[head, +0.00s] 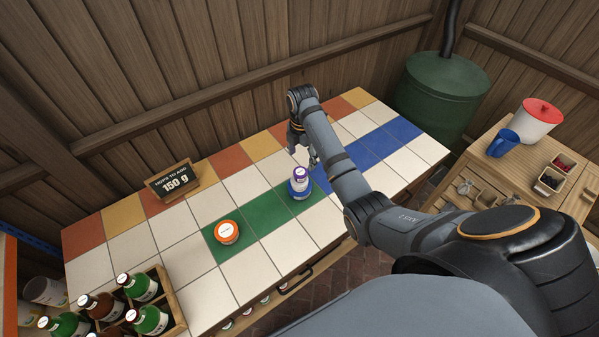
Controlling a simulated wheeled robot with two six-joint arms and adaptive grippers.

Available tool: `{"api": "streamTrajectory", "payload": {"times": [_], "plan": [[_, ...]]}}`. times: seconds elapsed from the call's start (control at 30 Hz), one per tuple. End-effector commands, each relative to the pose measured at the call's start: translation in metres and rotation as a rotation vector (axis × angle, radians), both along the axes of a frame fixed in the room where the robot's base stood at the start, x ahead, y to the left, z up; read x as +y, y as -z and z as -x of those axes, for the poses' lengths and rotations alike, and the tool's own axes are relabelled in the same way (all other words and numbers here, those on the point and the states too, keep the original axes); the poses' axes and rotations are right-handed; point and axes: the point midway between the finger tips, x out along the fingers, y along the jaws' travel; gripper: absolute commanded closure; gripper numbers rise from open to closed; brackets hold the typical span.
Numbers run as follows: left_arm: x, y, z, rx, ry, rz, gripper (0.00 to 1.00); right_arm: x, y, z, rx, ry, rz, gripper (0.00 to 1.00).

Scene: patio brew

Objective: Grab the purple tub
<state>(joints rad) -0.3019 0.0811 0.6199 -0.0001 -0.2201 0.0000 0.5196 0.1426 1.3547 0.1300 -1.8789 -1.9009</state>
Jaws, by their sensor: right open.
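The purple tub (301,174) is small and white with purple on it. It appears to sit on top of a blue tub (300,190), at the right end of the green tiles on the tiled counter. My right gripper (303,151) is open and just behind the purple tub, its fingers pointing down. One fingertip is close to the tub's upper right side; I cannot tell if they touch. Nothing shows between the fingers. My left gripper is out of view.
An orange tub (227,232) stands on the green tiles to the left. A sign reading 150 g (174,182) stands at the back. A wooden crate (176,312) of bottles is at front left.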

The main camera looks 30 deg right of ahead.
Motion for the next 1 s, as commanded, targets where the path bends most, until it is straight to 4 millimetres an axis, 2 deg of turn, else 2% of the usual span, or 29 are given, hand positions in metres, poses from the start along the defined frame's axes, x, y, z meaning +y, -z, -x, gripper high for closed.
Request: {"api": "streamTrajectory", "payload": {"times": [0.17,0.27,0.43,0.57,0.7,0.93,1.0], "plan": [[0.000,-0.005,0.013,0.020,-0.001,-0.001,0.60,0.000,0.028,0.000,0.002,0.002,0.000,0.27],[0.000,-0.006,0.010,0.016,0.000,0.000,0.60,0.000,0.034,0.000,0.000,0.002,0.000,0.27],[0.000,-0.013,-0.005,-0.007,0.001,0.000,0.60,0.001,0.042,0.000,0.001,0.002,-0.001,0.27],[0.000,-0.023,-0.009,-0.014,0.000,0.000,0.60,0.002,0.064,0.000,0.003,0.002,-0.001,0.27],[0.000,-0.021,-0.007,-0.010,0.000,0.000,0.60,0.002,0.084,-0.001,0.000,0.002,0.000,0.27],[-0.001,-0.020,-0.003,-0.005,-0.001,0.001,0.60,0.002,0.087,-0.002,-0.003,0.002,0.001,0.27],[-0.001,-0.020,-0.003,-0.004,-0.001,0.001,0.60,0.001,0.087,-0.001,-0.003,0.002,0.000,0.35]]}}
